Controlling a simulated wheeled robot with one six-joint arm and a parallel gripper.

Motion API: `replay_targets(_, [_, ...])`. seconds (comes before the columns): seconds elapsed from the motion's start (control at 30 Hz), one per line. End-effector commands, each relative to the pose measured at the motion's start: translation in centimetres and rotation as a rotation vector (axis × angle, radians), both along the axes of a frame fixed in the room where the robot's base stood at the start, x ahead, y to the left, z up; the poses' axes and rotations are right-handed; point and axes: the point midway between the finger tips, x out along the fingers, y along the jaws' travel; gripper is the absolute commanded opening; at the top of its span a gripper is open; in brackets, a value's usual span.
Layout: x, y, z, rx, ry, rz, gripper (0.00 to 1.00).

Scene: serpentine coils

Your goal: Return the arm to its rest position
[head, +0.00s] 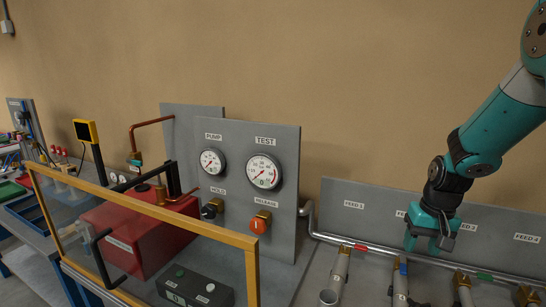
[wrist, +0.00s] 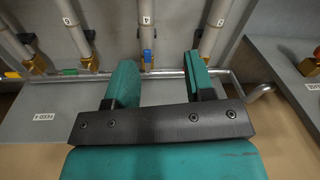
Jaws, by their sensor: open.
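My arm, teal and grey, reaches in from the upper right of the head view. My gripper (head: 430,243) hangs in front of the grey feed panel (head: 342,222), above the metal pipe and the pipe stubs. In the wrist view, the two teal fingers of my gripper (wrist: 160,80) stand wide apart with nothing between them. The stub with the blue tag (wrist: 147,56) shows beyond the gap between the fingers. Whether a finger touches a pipe cannot be told.
The metal pipe (head: 333,241) runs along the feed panel. Left of it stands the gauge panel (head: 232,147) with an orange release knob (head: 258,226). A yellow-framed clear guard (head: 150,208) stands before a red box (head: 128,240). The wall above is bare.

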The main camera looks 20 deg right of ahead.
Motion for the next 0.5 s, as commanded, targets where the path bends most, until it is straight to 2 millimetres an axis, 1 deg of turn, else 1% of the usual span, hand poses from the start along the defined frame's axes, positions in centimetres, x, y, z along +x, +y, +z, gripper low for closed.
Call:
replay_targets(0.03, [0.2, 1.9, -0.1, 0.007, -0.014, 0.048, 0.49])
replay_targets(0.07, [0.3, 3.1, 0.1, 0.013, -0.022, 0.077, 0.49])
replay_targets(0.17, [0.1, 7.5, 0.8, 0.037, -0.048, 0.186, 0.49])
replay_targets(0.27, [-1.2, 13.2, 1.3, 0.069, -0.08, 0.337, 0.49])
replay_targets(0.3, [-2.2, 15.9, 1.5, 0.087, -0.094, 0.414, 0.49])
replay_targets(0.37, [-4.4, 20.0, 1.6, 0.117, -0.114, 0.539, 0.49])
replay_targets(0.4, [-6.2, 22.4, 1.6, 0.136, -0.125, 0.621, 0.49])
replay_targets(0.47, [-8.9, 25.3, 1.6, 0.163, -0.139, 0.736, 0.49])
replay_targets(0.5, [-10.7, 26.9, 1.6, 0.179, -0.146, 0.804, 0.49])
